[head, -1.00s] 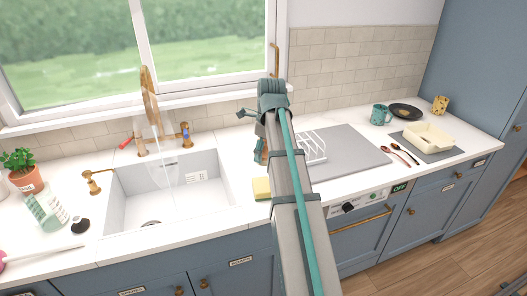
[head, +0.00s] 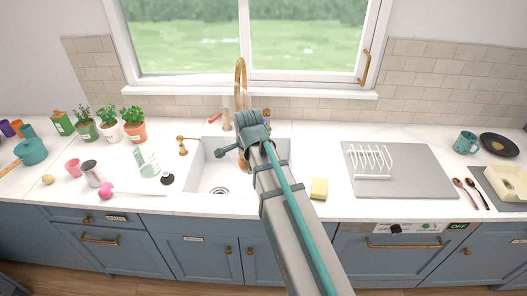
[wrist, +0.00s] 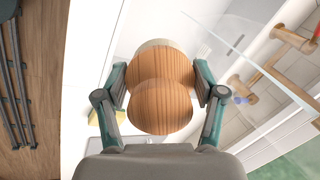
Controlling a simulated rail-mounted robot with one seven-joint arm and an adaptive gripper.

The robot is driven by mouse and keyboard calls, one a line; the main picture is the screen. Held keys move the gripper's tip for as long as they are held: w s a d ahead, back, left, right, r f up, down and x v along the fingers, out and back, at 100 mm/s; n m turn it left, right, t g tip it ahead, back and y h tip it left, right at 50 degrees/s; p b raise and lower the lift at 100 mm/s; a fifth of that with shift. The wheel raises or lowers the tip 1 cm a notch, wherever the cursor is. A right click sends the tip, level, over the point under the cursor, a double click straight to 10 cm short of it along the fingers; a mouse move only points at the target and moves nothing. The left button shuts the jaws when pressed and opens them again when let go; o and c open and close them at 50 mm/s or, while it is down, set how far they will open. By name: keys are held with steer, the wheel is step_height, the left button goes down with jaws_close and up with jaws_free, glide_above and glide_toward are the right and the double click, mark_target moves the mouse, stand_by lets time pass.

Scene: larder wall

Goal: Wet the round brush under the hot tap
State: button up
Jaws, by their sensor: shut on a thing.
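My gripper (wrist: 160,82) is shut on the round brush (wrist: 160,108); its rounded wooden body shows between the fingers in the wrist view. Its bristles are not clearly seen. In the head view, my gripper (head: 240,153) is over the right part of the white sink (head: 205,180), and my arm hides much of it. The gold tap (head: 240,82) arches up behind it, with a red handle (head: 216,117) on its left. The blue handle (wrist: 240,98) shows in the wrist view. A clear, water-like band (wrist: 270,65) lies right of the brush; I cannot tell if they touch.
A yellow sponge (head: 319,188) lies right of the sink. A white rack (head: 370,158) stands on a grey board (head: 415,180) further right. A clear green bottle (head: 148,165) and a pink brush (head: 107,190) are on the left counter. The window (head: 300,45) is behind.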

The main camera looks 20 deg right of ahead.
steer(key=shift+w+a+r+n+t+y, duration=0.1)
steer(key=shift+w+n+t+y, duration=0.35)
steer(key=shift+n, duration=0.75)
steer(key=shift+w+r+n, duration=0.15)
steer(key=shift+w+n, duration=0.2)
steer(key=shift+n, duration=0.15)
steer(key=shift+w+t, duration=0.2)
steer(key=shift+t, duration=0.15)
steer(key=w+f+b, duration=0.2)
steer(key=w+b, duration=0.1)
steer(key=w, duration=1)
steer(key=shift+w+d+f, duration=0.35)
steer(key=shift+d+f, duration=0.05)
steer(key=shift+s, duration=0.1)
steer(key=s, duration=0.7)
steer(key=shift+s+a+p, duration=0.25)
steer(key=shift+s+p, duration=0.1)
steer(key=shift+s, duration=0.05)
steer(key=shift+r, duration=0.1)
stand_by(0.4)
